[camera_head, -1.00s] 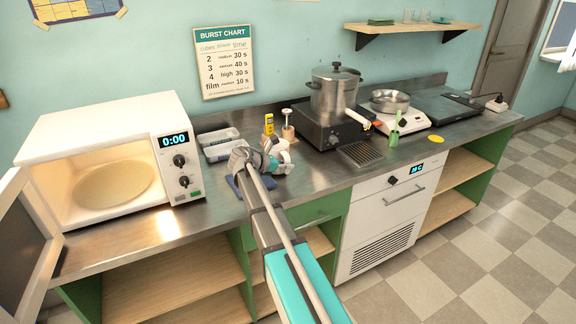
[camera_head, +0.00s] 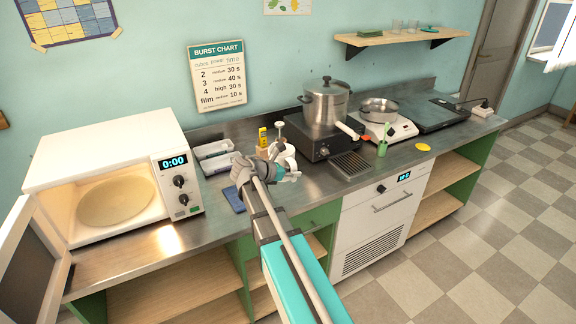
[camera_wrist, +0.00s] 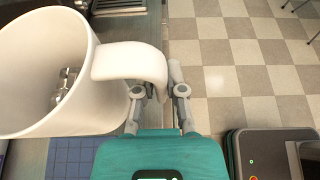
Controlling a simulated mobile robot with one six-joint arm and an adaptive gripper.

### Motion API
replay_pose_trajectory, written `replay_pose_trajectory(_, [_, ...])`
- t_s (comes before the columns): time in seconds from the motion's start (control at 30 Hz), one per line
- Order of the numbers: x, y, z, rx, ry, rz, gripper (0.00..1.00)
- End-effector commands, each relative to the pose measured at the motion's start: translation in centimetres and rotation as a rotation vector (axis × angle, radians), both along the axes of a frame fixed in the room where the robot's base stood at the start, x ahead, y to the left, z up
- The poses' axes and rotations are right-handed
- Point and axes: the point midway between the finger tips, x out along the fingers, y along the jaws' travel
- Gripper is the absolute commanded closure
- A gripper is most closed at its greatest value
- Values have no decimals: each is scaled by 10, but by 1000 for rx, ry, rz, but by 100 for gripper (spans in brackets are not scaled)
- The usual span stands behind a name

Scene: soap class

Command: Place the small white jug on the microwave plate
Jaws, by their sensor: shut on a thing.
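The small white jug (camera_wrist: 112,98) fills the left of the wrist view, its open mouth facing the camera. My gripper (camera_wrist: 155,88) is shut on the jug's handle. In the head view, the jug (camera_head: 286,157) is partly hidden behind my gripper (camera_head: 272,168) over the middle of the counter. The microwave (camera_head: 100,150) stands at the left with its door (camera_head: 35,262) swung open. Its round plate (camera_head: 115,202) lies inside, lit and empty.
A blue mat (camera_head: 233,200) lies on the counter left of my gripper. White trays (camera_head: 217,158) stand behind it. A black hob with a large steel pot (camera_head: 325,104) stands to the right. The counter directly before the microwave is clear.

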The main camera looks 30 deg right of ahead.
Motion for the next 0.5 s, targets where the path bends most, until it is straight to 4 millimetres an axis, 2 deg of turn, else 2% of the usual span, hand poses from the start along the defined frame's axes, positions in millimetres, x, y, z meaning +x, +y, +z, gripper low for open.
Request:
replay_pose_trajectory(0.03, [-13,0,8,0,0,0,100])
replay_pose_trajectory(0.2, [-31,-1,15,0,0,0,100])
replay_pose_trajectory(0.5, [-41,-1,18,0,0,0,100])
